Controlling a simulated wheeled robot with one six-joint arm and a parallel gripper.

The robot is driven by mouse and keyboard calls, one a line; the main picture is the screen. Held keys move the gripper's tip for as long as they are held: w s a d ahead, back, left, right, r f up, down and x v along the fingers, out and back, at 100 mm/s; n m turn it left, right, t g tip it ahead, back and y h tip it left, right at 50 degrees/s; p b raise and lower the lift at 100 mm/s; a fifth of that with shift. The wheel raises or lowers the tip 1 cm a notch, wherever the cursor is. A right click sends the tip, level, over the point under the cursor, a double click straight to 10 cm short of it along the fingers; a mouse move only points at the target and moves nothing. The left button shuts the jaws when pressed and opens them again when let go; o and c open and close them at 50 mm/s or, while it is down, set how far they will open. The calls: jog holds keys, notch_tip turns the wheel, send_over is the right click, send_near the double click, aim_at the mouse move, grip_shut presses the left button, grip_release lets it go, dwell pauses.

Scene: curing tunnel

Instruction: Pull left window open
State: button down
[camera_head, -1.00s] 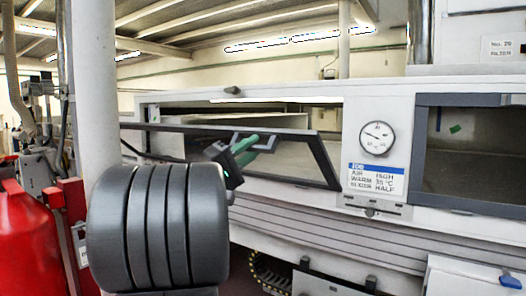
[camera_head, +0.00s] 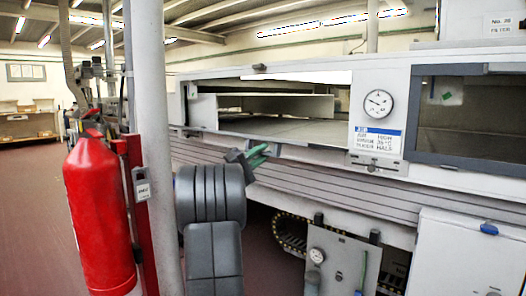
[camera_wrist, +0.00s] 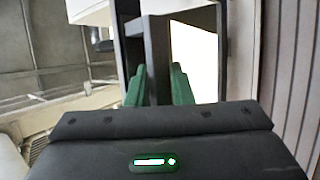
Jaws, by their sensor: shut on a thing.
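The left window's opening (camera_head: 270,118) stands uncovered in the tunnel's white front, left of the dial, and its light interior shows. The window itself is hard to make out in the head view; a thin dark edge (camera_head: 300,147) runs along the opening's lower side. My gripper (camera_head: 258,156) is at that lower side, its green fingers partly hidden behind my arm. In the wrist view my gripper (camera_wrist: 158,85) is shut with its green fingers around a dark bar (camera_wrist: 156,42), which looks like the window's handle. A dark frame strip (camera_wrist: 128,55) runs beside it.
A red extinguisher (camera_head: 98,210) and a pale column (camera_head: 150,150) stand close left of my arm. The closed right window (camera_head: 480,112) is beyond the dial (camera_head: 379,103). White cabinets (camera_head: 465,250) jut out below right. Open floor (camera_head: 30,190) lies at far left.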

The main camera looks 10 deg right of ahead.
jog(key=shift+f, duration=0.15)
jog(key=c, duration=1.3)
grip_release()
jog(key=shift+w+d, duration=0.1)
jog(key=shift+w, duration=0.05)
jog(key=shift+a+f, duration=0.15)
jog(key=shift+a, duration=0.3)
jog(key=p+v, duration=0.2)
jog(key=v, duration=1.1)
jog(key=shift+f, duration=0.1)
jog(key=shift+d, duration=0.15)
jog(key=b+x, duration=0.2)
jog(key=x, duration=1.1)
jog(key=shift+d+r, duration=0.2)
jog(key=shift+r, duration=0.1)
